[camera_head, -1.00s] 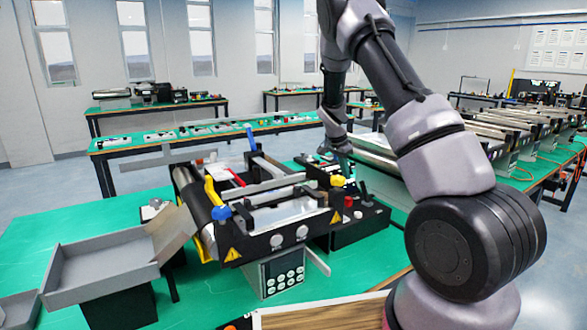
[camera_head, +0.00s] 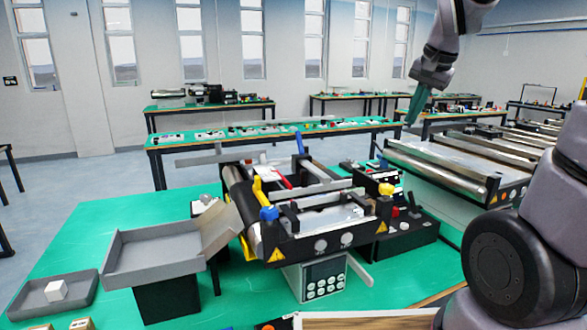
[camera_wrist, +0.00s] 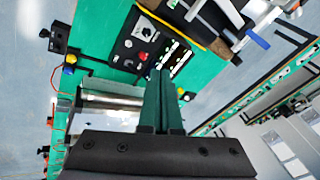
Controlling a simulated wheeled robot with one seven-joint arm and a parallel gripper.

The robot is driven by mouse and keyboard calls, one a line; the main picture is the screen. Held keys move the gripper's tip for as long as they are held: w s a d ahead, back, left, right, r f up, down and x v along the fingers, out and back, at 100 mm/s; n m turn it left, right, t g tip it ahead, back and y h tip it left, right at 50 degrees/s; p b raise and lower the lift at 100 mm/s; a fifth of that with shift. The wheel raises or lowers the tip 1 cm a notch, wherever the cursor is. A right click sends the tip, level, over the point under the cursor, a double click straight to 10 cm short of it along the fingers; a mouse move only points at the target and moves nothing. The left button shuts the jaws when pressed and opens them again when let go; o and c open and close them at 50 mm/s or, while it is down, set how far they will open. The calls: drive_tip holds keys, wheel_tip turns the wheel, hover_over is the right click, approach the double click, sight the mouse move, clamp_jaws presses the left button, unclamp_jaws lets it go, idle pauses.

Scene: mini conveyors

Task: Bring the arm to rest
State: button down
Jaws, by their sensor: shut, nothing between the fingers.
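My gripper (camera_head: 415,104) is raised in the head view, at the upper right, with its green fingers pointing down. It is well above the green table and touches nothing. In the wrist view my gripper's two green fingers (camera_wrist: 161,92) lie side by side, shut and empty. My arm rises from the right edge of the head view; its middle links are outside the picture.
A mini conveyor (camera_head: 310,230) stands on the green table (camera_head: 110,215), with a grey chute tray (camera_head: 165,250) at its left. A white cube (camera_head: 57,290) lies in a small grey tray (camera_head: 35,304). Larger conveyors (camera_head: 455,170) stand behind at the right.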

drive_tip(key=s+a+r+n+t, duration=0.1)
drive_tip(key=s+n, duration=0.1)
drive_tip(key=s, duration=0.5)
drive_tip(key=s+a+r+n+t, duration=0.1)
drive_tip(key=s+a+r+n, duration=0.1)
drive_tip(key=s, duration=0.6)
drive_tip(key=shift+a+y, duration=0.3)
drive_tip(key=shift+y, duration=0.1)
drive_tip(key=shift+w, duration=0.1)
